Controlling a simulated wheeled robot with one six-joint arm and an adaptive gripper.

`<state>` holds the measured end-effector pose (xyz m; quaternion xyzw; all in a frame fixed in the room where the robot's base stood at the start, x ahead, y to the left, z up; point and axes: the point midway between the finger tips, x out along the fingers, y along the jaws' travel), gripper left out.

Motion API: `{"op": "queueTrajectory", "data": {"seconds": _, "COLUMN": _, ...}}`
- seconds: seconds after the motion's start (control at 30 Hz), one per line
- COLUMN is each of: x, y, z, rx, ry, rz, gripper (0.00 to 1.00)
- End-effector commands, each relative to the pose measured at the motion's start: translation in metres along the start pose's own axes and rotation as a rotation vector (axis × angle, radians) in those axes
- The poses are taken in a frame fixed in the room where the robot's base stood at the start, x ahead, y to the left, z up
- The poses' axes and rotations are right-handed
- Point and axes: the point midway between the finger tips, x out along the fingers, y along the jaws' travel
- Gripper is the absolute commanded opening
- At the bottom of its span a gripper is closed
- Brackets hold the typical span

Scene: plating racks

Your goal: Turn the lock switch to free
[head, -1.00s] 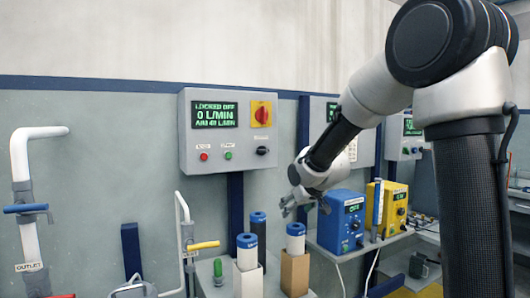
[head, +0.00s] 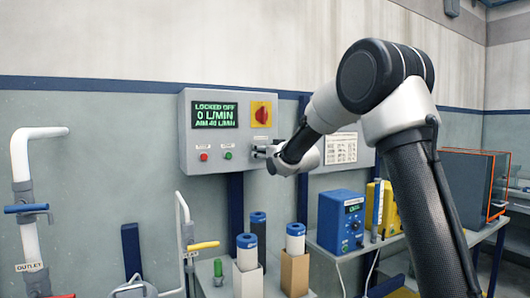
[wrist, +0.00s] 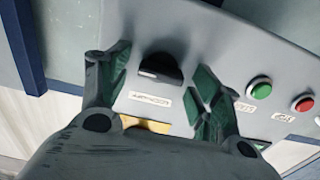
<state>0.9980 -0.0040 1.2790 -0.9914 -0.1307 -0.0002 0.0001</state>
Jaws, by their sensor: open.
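A grey control box (head: 187,150) on the wall has a screen (head: 214,114) reading "LOCKED OFF", "0 L/MIN". In the wrist view, which looks upside down, a black rotary knob (wrist: 160,68) sits on the panel above a small label too blurred to read. A red switch on a yellow plate (head: 261,114) sits above my gripper.
A red button (head: 204,157) and a green button (head: 228,155) lie left of my gripper on the panel; in the wrist view they are on the right. Blue-topped cylinders (head: 247,241) and a blue unit (head: 340,221) stand below.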

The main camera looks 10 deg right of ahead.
Motion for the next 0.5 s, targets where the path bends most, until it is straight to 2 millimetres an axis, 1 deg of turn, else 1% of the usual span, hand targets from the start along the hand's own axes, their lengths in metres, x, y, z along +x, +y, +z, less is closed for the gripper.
{"op": "queueTrajectory", "data": {"seconds": 0.27, "x": 0.0021, "y": 0.0, "z": 0.0002, "rx": 0.0, "ry": -0.001, "rz": 0.0, "gripper": 0.64}}
{"op": "queueTrajectory", "data": {"seconds": 0.3, "x": 0.002, "y": 0.0, "z": 0.0002, "rx": 0.0, "ry": -0.001, "rz": 0.0, "gripper": 0.57}}
{"op": "queueTrajectory", "data": {"seconds": 0.47, "x": 0.0019, "y": 0.0001, "z": 0.0001, "rx": 0.0, "ry": -0.001, "rz": 0.0, "gripper": 0.28}}
{"op": "queueTrajectory", "data": {"seconds": 0.5, "x": 0.0019, "y": 0.0001, "z": 0.0002, "rx": 0.0, "ry": -0.001, "rz": 0.0, "gripper": 0.21}}
